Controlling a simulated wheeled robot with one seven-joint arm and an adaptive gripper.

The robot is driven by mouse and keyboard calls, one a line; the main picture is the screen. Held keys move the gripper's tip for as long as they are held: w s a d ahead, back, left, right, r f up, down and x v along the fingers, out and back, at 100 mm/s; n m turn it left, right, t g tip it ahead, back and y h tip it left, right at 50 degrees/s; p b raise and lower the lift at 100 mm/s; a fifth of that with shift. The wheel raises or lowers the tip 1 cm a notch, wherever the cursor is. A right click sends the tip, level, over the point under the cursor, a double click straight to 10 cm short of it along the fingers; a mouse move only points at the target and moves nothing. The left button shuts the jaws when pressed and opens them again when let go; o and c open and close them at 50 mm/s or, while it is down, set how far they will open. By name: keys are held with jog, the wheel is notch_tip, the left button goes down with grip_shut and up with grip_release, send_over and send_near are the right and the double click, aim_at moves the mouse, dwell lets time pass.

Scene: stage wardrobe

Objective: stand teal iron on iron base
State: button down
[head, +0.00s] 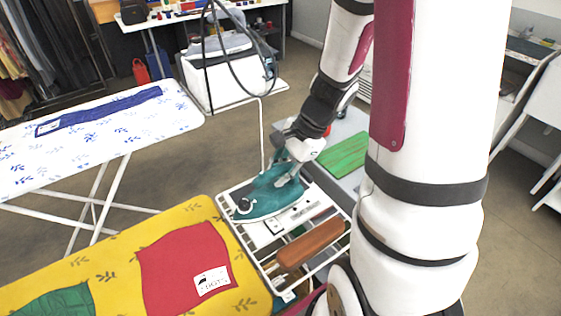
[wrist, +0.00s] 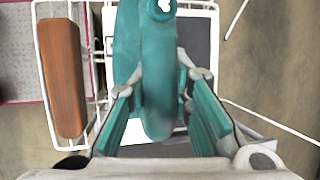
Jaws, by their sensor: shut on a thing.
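The teal iron (head: 268,197) is at the white wire rack at the end of the yellow ironing board, its nose toward the left and its sole facing down. I cannot tell whether it touches the rack. My gripper (head: 284,174) reaches down from above and is shut on the iron's handle. In the wrist view the teal iron (wrist: 158,100) runs between my two gripper fingers (wrist: 160,88). A dark, white-edged plate (wrist: 200,42), perhaps the iron base, lies under it and is partly hidden by the iron.
A brown wooden block (head: 311,243) lies on the wire rack (head: 262,258) beside the iron. The yellow board (head: 110,265) carries red and green cloths. A white-and-blue board (head: 95,130) stands at the left. A green board (head: 343,152) lies behind the rack. Another iron (head: 220,45) stands at the back.

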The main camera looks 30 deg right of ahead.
jog(key=shift+w+d+f, duration=0.75)
jog(key=shift+w+d, duration=0.15)
jog(key=shift+w, duration=0.35)
jog(key=shift+w+d+f, duration=0.7)
jog(key=shift+w+d, duration=0.2)
jog(key=shift+w, duration=0.3)
jog(key=shift+w+d+f, duration=0.75)
jog(key=shift+w+d, duration=0.15)
jog(key=shift+w, duration=0.35)
jog(key=shift+f, duration=0.15)
jog(key=c, duration=1.4)
grip_release()
